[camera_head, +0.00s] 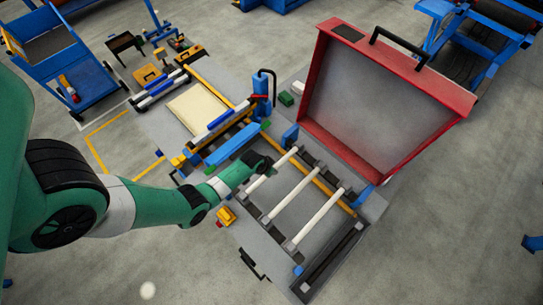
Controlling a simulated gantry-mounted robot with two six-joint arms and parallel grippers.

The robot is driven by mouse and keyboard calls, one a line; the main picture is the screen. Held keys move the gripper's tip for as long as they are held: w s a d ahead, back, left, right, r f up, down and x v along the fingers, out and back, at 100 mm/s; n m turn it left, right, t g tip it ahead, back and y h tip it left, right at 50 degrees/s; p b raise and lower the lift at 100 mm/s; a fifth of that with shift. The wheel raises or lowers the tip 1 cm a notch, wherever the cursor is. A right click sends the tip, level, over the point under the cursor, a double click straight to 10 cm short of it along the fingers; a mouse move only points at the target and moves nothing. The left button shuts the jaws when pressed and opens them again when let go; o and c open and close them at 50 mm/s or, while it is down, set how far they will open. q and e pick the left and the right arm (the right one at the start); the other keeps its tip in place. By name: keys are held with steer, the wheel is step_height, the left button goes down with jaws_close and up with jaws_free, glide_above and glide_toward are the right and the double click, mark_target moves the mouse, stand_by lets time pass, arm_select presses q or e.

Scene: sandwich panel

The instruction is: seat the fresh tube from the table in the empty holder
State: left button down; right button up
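Three white tubes lie slanted and roughly parallel in the grey open panel: an upper one (275,169), a middle one (291,192) and a lower one (318,216), with grey holders at their ends. My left gripper (262,164) is at the upper tube, near its middle. It is small and dark here, so its finger opening and any contact are unclear. Blue-and-white tubes (158,89) lie on the table at the upper left, and another blue-and-white one (221,119) lies beside a pale board. I cannot make out an empty holder. My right gripper is out of view.
A red-framed lid (312,82) stands open behind the panel. A blue post (262,84) rises near the table's middle. A yellow box (227,216) sits at the panel's left edge. A blue cart (87,82) stands at the upper left. The floor below is mostly clear.

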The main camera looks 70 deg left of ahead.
arm_select(q)
steer(key=shift+f+b, duration=0.35)
steer(key=shift+f, duration=0.05)
stand_by(0.4)
steer(key=c, duration=0.6)
jaws_free()
